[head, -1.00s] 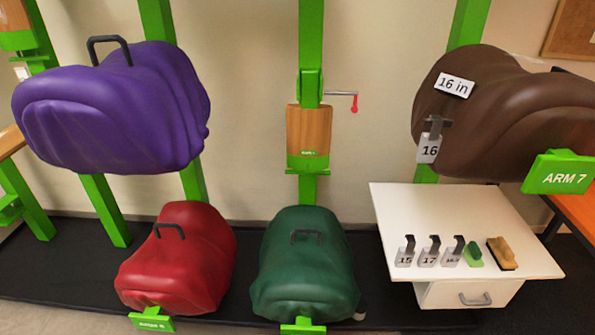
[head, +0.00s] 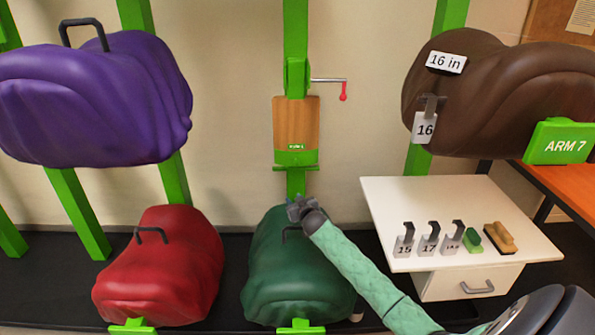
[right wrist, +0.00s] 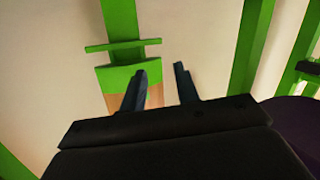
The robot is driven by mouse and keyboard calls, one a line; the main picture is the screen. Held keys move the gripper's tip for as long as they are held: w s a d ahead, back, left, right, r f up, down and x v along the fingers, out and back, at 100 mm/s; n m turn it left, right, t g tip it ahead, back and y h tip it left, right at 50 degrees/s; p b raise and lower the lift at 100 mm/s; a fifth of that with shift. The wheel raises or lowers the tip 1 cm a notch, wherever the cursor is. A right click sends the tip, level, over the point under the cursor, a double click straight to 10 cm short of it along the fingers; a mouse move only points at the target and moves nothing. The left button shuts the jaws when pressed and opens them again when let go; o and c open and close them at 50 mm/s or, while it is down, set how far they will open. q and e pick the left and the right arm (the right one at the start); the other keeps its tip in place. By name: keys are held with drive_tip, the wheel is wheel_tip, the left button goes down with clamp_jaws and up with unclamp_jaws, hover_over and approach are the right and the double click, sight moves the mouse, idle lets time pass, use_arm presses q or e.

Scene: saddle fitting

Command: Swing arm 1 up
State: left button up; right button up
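The folded arm on the middle green post shows as a wooden board (head: 296,118) hanging flat and upright, with a green lower end, a crossbar (head: 296,167) and a small label too small to read surely. My right gripper (head: 298,204) is below that crossbar, in front of the top of the green saddle, apart from the board. In the right wrist view the two dark fingers (right wrist: 161,75) are spread with nothing between them, and the board (right wrist: 117,78) and crossbar (right wrist: 123,45) show beyond them. My left gripper is not in view.
A crank with a red knob (head: 343,91) sticks out right of the post. The purple saddle (head: 95,105) is left, the brown saddle (head: 490,95) right. Red (head: 165,265) and green (head: 290,270) saddles sit low. A white cabinet (head: 385,205) holds hanging tags and brushes.

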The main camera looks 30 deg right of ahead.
drive_tip(key=t+b, duration=0.1)
drive_tip(key=t, duration=0.1)
approach(298, 163)
drive_tip(key=w, duration=0.4)
drive_tip(key=w+d, duration=0.1)
drive_tip(key=w, duration=0.2)
drive_tip(key=shift+w, duration=0.25)
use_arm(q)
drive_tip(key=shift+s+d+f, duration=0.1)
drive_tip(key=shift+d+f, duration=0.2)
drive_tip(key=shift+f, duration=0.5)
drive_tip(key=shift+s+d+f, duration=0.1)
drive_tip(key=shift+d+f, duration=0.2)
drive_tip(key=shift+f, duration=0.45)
use_arm(e)
drive_tip(key=shift+w+d, duration=0.25)
drive_tip(key=shift+w, duration=0.75)
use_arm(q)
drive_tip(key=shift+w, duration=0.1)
use_arm(e)
clamp_jaws()
